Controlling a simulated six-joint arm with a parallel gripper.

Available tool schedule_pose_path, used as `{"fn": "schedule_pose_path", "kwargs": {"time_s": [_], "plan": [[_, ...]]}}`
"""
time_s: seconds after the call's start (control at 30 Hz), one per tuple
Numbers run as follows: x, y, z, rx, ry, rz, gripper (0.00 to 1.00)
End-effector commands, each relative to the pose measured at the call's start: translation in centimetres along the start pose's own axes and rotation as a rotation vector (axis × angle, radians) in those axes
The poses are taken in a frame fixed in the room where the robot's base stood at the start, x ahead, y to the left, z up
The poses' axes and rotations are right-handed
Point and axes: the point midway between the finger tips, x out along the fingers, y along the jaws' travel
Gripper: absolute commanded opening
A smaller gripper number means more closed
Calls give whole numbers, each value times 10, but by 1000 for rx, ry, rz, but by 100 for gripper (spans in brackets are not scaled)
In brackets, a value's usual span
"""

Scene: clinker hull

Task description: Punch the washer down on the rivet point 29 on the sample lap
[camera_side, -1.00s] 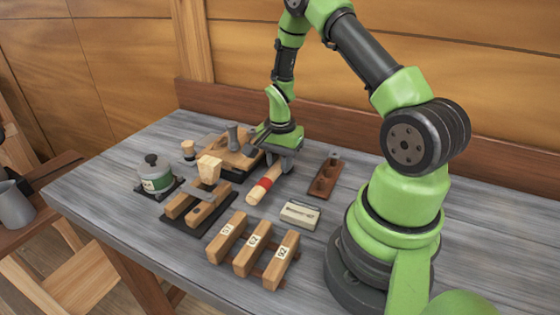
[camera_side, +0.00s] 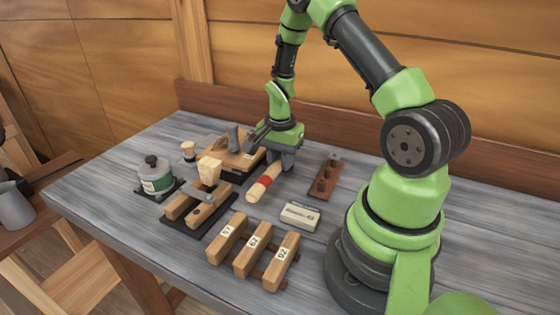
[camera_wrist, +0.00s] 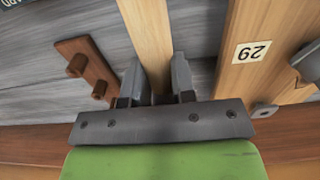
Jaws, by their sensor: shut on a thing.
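The sample lap, light wooden boards with label 29 (camera_wrist: 252,51), lies left of my gripper (camera_side: 285,162) in the side view. My gripper is shut on a wooden handle (camera_wrist: 148,40) with a red band (camera_side: 263,188); its fingers also show in the wrist view (camera_wrist: 157,85). The handle points away toward the bench front, and its held end is partly hidden. A grey metal piece (camera_side: 233,136) leans over the lap; I cannot tell its exact contact.
A brown peg block (camera_side: 325,178) stands right of my gripper. A small pale box (camera_side: 300,216) and a numbered wooden rack (camera_side: 253,250) lie in front. A clamp-like wooden fixture (camera_side: 176,208), a green-labelled pot (camera_side: 155,178) and a small wooden-topped item (camera_side: 188,150) stand left.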

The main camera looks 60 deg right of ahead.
Motion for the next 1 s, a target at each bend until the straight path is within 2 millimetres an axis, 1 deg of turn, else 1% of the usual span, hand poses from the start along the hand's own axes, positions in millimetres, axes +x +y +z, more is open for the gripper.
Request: {"fn": "schedule_pose_path", "kwargs": {"time_s": [0.37, 0.43, 1.0], "plan": [[-3, 0, 0, 0, 1, -2, 0], [-6, -1, 0, -1, 2, -3, 0], [-72, -1, -1, -1, 3, -5, 0]]}}
